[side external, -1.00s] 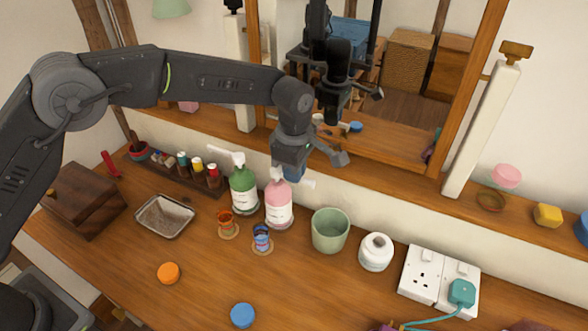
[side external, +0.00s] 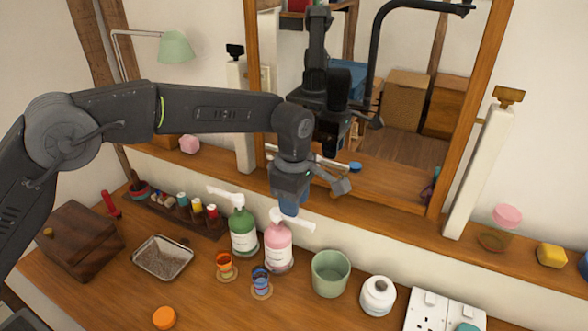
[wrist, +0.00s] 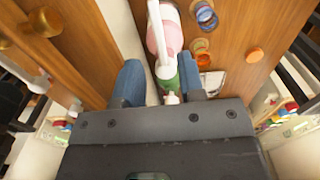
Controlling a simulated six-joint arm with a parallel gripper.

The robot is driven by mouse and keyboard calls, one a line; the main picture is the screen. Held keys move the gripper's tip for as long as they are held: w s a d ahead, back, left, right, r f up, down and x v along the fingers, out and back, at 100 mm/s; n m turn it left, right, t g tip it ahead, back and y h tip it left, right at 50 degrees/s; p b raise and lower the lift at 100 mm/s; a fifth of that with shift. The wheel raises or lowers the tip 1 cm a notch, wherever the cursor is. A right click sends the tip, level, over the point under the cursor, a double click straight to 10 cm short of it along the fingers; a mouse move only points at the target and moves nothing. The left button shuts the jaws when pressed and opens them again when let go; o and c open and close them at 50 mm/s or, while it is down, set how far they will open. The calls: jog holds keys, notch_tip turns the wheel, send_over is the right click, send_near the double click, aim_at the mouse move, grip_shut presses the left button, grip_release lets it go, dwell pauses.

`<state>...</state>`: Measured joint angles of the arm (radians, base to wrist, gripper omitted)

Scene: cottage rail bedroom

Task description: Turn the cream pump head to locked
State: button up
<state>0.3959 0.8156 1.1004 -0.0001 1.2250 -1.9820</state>
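A pink bottle (side external: 278,249) stands upright with a white-cream pump head (side external: 291,218), its spout pointing right. Beside it on the left is a green bottle (side external: 243,235) with a similar pump head (side external: 226,196), its spout pointing left. I cannot tell which one is the cream pump. My gripper (side external: 290,207) is just above the pink bottle's head. In the wrist view its blue fingers (wrist: 160,78) are apart, with the pink bottle's pump head (wrist: 163,68) between them in the picture. The pink bottle (wrist: 170,30) and part of the green bottle (wrist: 188,75) show beyond. Lock marks are not readable.
A green cup (side external: 331,274) and a white jar (side external: 378,296) stand right of the bottles. Small glasses (side external: 261,282) stand in front. A metal tray (side external: 163,257) and a bottle rack (side external: 185,215) are left. A wooden rail and mirror are close behind.

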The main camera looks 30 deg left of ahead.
notch_tip(320, 180, up, 10)
dwell(0.3)
jog(key=shift+r, duration=0.1)
jog(key=s+a+r+m+t, duration=0.3)
jog(key=s+a+r+m, duration=0.65)
jog(key=s+a, duration=0.35)
jog(key=s+a+f+m+t, duration=0.1)
jog(key=s+a+f+m, duration=0.2)
jog(key=s, duration=0.5)
jog(key=s+a+f+m+t, duration=0.1)
jog(key=s+a+f+m, duration=0.3)
jog(key=s, duration=0.4)
jog(key=shift+s+a+m+t, duration=0.3)
jog(key=shift+s+a+m, duration=0.1)
jog(key=shift+a+m, duration=0.4)
